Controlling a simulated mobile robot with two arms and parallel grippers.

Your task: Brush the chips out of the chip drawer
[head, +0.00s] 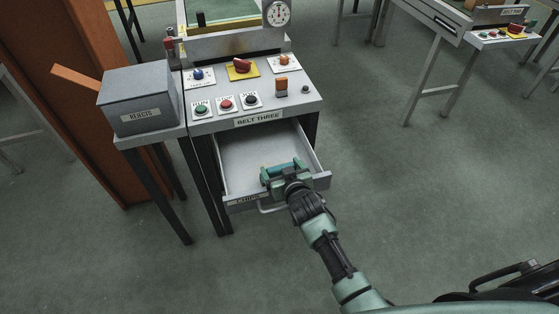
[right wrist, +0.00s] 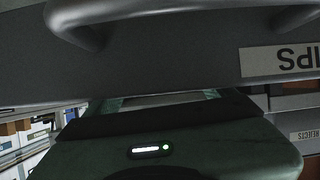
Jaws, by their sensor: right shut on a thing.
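The chip drawer (head: 243,160) is pulled open under the belt three console. Its visible light grey floor looks bare; the part by the front is hidden by my gripper. Its front shows a bar handle (right wrist: 150,12) and an upside-down label (right wrist: 280,61) in the right wrist view. My right gripper (head: 285,167) is over the drawer's front edge, its fingers toward the inside. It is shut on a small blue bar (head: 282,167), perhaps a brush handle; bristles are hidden. I can make out no chips. My left gripper is out of view.
A grey rejects box (head: 142,97) stands on a side stand left of the console (head: 218,124). The console carries several buttons and knobs. An orange-brown post (head: 75,100) is at the left. Another bench (head: 445,25) stands at the back right. The floor right of the drawer is clear.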

